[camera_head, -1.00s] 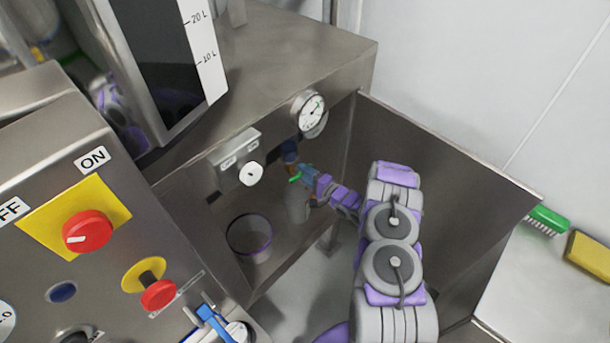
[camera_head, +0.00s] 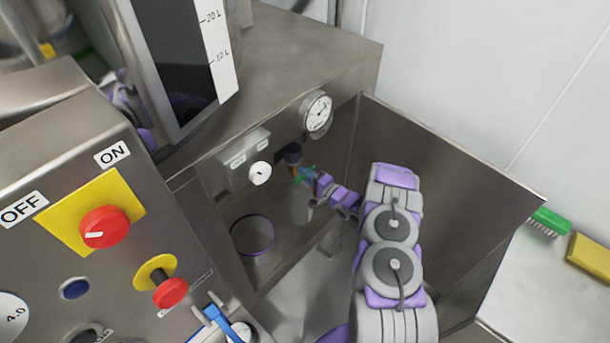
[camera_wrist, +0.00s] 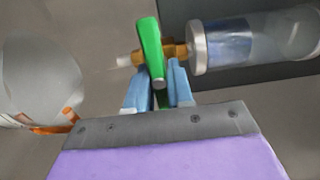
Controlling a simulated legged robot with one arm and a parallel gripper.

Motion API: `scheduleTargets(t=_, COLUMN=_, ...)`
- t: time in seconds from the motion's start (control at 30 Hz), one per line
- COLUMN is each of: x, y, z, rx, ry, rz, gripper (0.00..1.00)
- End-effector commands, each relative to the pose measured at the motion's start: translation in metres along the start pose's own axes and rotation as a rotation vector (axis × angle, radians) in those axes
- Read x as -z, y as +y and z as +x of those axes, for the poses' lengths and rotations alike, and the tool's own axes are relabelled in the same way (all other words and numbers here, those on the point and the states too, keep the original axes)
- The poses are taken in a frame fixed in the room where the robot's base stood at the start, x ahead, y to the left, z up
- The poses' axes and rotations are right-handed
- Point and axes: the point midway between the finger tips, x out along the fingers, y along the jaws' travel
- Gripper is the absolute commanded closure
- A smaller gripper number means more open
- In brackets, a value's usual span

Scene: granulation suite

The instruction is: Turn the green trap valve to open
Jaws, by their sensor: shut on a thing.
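The green trap valve handle (camera_wrist: 150,50) shows in the wrist view between the two blue fingers of my gripper (camera_wrist: 158,85). It crosses a brass valve body (camera_wrist: 178,51) beside a clear cylinder with a metal cap (camera_wrist: 197,48). My gripper is shut on the green handle. In the head view my gripper (camera_head: 305,178) is inside the open cabinet, and only a small part of the green handle (camera_head: 313,170) shows there. The fine angle of the handle is hard to tell in the head view.
A round gauge (camera_head: 318,114) and a box with a white knob (camera_head: 260,173) are on the cabinet front. A bucket (camera_head: 252,237) stands inside, left of my gripper. The open door panel (camera_head: 440,165) is right of my arm. A control panel with red knobs (camera_head: 104,227) is at left.

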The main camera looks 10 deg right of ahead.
Motion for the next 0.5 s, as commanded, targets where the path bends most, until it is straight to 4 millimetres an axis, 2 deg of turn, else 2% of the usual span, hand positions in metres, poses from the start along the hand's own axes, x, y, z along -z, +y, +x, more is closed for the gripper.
scheduleTargets(t=0.03, x=-0.0069, y=0.0021, z=0.0025, rx=-0.003, ry=-0.015, rz=0.002, gripper=1.0)
scheduleTargets(t=0.5, x=-0.0104, y=0.002, z=0.0036, rx=-0.006, ry=-0.021, rz=-0.036, gripper=1.0)
